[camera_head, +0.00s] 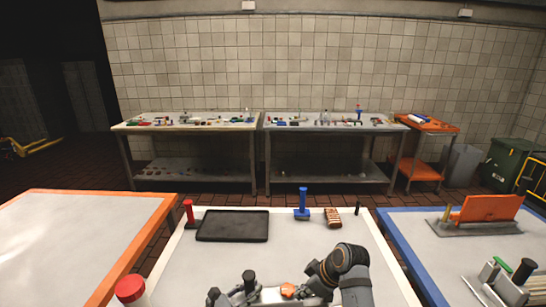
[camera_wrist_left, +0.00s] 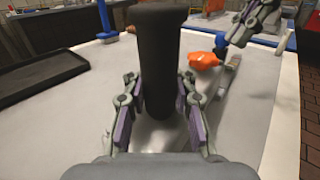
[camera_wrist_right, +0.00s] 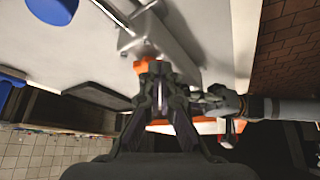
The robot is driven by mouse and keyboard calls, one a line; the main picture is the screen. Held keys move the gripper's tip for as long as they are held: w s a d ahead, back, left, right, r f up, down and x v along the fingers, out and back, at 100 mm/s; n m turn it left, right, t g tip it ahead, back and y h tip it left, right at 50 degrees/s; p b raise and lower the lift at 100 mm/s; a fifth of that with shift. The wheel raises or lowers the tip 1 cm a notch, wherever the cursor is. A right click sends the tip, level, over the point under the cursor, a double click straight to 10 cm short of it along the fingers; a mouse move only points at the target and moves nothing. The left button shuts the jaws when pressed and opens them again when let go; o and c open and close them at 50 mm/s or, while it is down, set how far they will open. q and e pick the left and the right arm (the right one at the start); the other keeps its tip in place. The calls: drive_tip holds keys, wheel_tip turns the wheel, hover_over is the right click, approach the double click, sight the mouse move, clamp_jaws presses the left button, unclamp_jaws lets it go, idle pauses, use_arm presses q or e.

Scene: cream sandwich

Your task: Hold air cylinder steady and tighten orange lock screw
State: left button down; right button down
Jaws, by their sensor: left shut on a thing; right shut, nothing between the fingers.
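A black upright cylinder (camera_head: 250,277) stands near the front edge of the white table and fills the middle of the left wrist view (camera_wrist_left: 160,50). My left gripper (camera_wrist_left: 158,105) is shut on it, one finger on each side. The orange lock screw (camera_head: 288,290) is to its right; it also shows in the left wrist view (camera_wrist_left: 204,60) and in the right wrist view (camera_wrist_right: 142,65), beside a grey metal body (camera_wrist_right: 165,45). My right gripper (camera_wrist_right: 158,80) is shut and empty, its tips close to the orange screw. I cannot tell whether they touch it.
On the white table (camera_head: 290,240) are a black tray (camera_head: 233,226), a red post (camera_head: 189,212), a blue post (camera_head: 302,203) and a brown ribbed block (camera_head: 333,217). A red-topped white object (camera_head: 130,290) is at front left. The table's middle is clear.

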drive_tip(key=shift+r, duration=1.7)
wheel_tip(320, 180, down, 6)
drive_tip(key=w+d, duration=0.1)
drive_tip(key=w, duration=0.2)
drive_tip(key=shift+d, duration=0.2)
drive_tip(key=shift+a, duration=0.35)
drive_tip(key=shift+s+a, duration=0.1)
drive_tip(key=shift+s, duration=0.15)
